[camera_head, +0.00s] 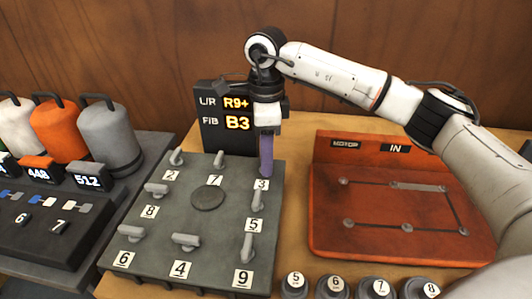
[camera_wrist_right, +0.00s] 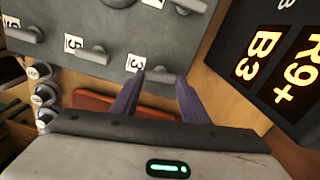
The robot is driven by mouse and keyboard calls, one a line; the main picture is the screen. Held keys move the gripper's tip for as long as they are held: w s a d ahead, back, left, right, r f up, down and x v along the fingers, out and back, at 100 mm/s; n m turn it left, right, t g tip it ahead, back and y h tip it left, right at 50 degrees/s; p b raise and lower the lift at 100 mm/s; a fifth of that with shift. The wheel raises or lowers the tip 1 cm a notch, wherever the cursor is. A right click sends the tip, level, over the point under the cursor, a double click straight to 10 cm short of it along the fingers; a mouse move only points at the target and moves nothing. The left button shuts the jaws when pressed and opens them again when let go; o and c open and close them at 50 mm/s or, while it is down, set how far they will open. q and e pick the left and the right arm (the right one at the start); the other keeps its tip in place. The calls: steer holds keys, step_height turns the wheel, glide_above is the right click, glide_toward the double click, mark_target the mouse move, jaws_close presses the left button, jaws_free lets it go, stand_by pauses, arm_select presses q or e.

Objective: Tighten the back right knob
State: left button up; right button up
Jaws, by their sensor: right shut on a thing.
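The grey plate (camera_head: 183,251) carries several lever-like knobs with number cards. The back right knob is by the card marked 3 (camera_head: 261,185); in the head view my gripper hides it. In the right wrist view a small part of this knob (camera_wrist_right: 160,75) shows between the fingertips. My right gripper (camera_head: 266,172) points down at the plate's back right corner, its purple fingers shut on that knob; they also show in the right wrist view (camera_wrist_right: 159,80). A black display (camera_head: 224,115) behind the plate reads L/R R9+ and F/B B3. My left gripper is not in view.
A red board (camera_head: 336,238) labelled MOTOP and IN lies to the right, under my right arm. Numbered round pieces (camera_head: 335,287) line the front edge. Grey and orange weights (camera_head: 108,137) stand on a dark unit at left. A wooden wall closes the back.

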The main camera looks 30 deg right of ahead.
steer(key=shift+r+m, duration=0.1)
steer(key=shift+m, duration=0.9)
steer(key=o, duration=1.1)
steer(key=shift+c, duration=0.2)
step_height(320, 180, up, 10)
steer(key=shift+r+b, duration=0.15)
steer(key=shift+b, duration=0.2)
